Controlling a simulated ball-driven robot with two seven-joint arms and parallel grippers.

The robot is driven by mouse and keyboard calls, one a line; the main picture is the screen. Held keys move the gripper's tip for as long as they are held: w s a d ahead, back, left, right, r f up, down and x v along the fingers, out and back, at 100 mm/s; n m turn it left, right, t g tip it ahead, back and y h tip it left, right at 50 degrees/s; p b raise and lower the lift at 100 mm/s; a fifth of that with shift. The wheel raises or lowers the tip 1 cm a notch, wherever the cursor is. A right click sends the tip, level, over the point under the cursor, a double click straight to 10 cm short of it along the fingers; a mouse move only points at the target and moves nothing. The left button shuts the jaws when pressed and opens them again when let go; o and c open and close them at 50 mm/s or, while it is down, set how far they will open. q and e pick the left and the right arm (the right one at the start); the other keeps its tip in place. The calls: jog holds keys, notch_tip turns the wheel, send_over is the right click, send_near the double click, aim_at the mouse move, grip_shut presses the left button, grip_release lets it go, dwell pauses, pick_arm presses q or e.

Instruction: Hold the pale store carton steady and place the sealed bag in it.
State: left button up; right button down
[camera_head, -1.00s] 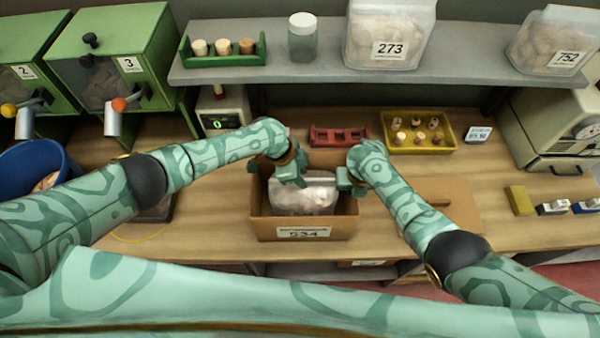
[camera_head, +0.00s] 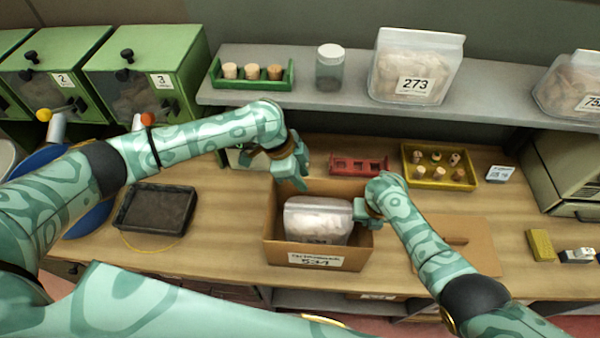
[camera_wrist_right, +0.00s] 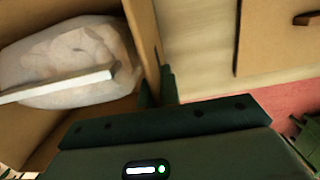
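The cardboard carton (camera_head: 270,228), labelled 534, stands open on the bench. The sealed bag (camera_head: 318,222), clear with pale contents, sits inside it. The bag and its white top strip also show in the wrist view (camera_wrist_right: 70,60). My left gripper (camera_head: 294,172) is above the carton's back left part, apart from the bag, with its fingers spread and empty. My right gripper (camera_head: 364,212) is at the carton's right wall. In the wrist view its fingers (camera_wrist_right: 158,90) are on either side of that wall, closed on it.
A dark tray (camera_head: 155,210) lies left of the carton. A red rack (camera_head: 358,165) and a yellow tray of corks (camera_head: 438,168) stand behind it. A cardboard lid or sheet (camera_head: 470,240) lies to the right. The grey shelf (camera_head: 480,98) overhangs the back.

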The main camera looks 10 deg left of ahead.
jog(key=shift+s+d+f, duration=0.2)
jog(key=shift+s+f, duration=0.1)
jog(key=c, duration=1.6)
grip_release()
jog(key=shift+w, duration=0.1)
jog(key=shift+o, duration=0.3)
jog(key=shift+w+r, duration=0.1)
jog(key=shift+w, duration=0.05)
notch_tip(320, 180, up, 12)
jog(key=s, duration=0.1)
jog(key=shift+s, duration=0.15)
jog(key=shift+s, duration=0.1)
